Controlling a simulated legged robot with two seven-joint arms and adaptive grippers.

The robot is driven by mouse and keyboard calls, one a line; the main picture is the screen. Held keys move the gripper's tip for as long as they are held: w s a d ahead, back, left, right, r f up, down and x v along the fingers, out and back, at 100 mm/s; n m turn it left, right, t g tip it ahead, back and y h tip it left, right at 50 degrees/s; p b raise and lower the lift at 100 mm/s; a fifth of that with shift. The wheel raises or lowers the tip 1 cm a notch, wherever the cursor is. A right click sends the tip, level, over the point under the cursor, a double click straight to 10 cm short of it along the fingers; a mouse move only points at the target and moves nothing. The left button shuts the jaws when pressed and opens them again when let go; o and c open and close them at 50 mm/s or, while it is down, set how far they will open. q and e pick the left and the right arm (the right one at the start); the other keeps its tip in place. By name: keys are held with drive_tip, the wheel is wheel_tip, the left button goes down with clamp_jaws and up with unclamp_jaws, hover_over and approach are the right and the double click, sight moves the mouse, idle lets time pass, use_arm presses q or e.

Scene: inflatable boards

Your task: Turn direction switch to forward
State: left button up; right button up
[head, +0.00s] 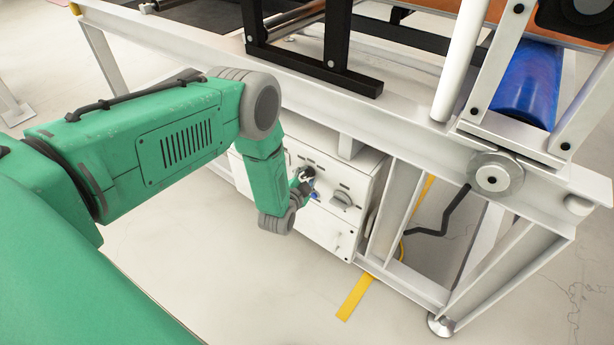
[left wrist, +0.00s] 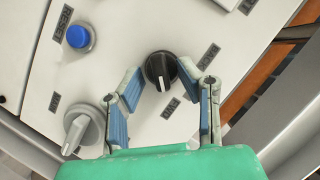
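A black rotary knob (left wrist: 159,68) with a white pointer mark sits on the white control panel (left wrist: 120,30) in the left wrist view. Its mark points toward the bottom of the picture. Small labels lie at its upper right and below it; I cannot read them surely. My left gripper (left wrist: 160,72) is open, with one blue-padded finger on each side of the knob and a visible gap on both sides. In the head view the left gripper (head: 304,184) is at the front of the white control box (head: 328,226), small and partly hidden by my wrist. My right gripper is not in view.
A blue button (left wrist: 78,36) labelled RESET and a larger grey rotary switch (left wrist: 82,131) are on the same panel. The box hangs under a white conveyor frame (head: 400,122), whose beam and legs are close by. A blue roller (head: 528,85) is at upper right.

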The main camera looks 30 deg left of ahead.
use_arm(q)
drive_tip(key=v, duration=1.2)
drive_tip(key=shift+f, duration=0.15)
idle(0.3)
